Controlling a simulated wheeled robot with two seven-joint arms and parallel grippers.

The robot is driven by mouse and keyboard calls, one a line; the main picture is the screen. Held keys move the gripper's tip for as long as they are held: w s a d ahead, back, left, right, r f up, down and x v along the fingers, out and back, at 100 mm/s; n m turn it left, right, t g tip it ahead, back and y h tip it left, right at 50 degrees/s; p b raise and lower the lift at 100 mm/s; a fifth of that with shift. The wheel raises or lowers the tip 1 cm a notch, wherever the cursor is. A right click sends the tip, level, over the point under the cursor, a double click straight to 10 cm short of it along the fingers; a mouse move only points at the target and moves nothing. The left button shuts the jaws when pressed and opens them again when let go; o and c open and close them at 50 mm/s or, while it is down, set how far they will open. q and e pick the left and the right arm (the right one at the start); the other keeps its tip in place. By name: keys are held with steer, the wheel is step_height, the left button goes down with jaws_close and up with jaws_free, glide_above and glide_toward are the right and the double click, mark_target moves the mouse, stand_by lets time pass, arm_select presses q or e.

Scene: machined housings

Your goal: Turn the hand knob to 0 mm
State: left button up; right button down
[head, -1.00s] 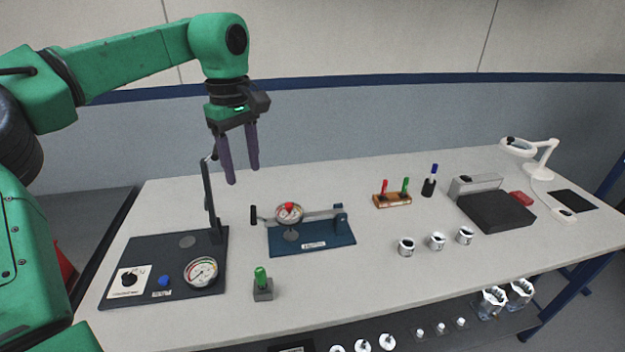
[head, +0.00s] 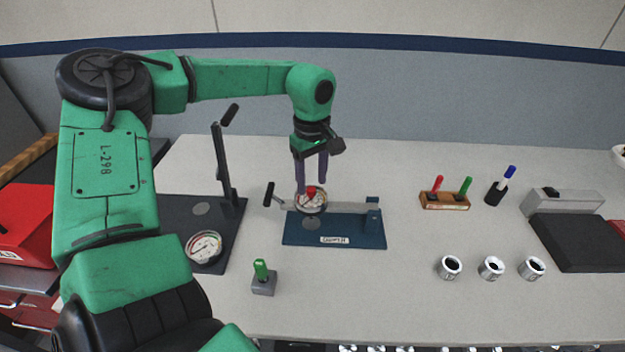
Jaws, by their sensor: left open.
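A red knob (head: 311,191) sits on top of a round, pale-faced dial (head: 316,207) at the left part of a blue bench fixture (head: 345,230). The dial's markings are too small to read. My left gripper (head: 311,184) is open, pointing down, with its two dark fingers just above and around the red knob; I cannot tell whether they touch it. My right gripper is not in view.
A dark plate with a lever press (head: 224,165) and a gauge (head: 204,247) stands left. A grey block with a green plug (head: 262,278) is in front. Table between is clear.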

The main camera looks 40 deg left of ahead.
arm_select(q)
steer(key=shift+s+f, duration=0.1)
steer(key=shift+f, duration=0.35)
steer(key=shift+s+f, duration=0.15)
steer(key=shift+c, duration=1.2)
jaws_close()
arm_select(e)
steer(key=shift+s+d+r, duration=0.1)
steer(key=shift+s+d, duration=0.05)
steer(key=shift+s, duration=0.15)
arm_select(q)
steer(key=shift+f, duration=0.1)
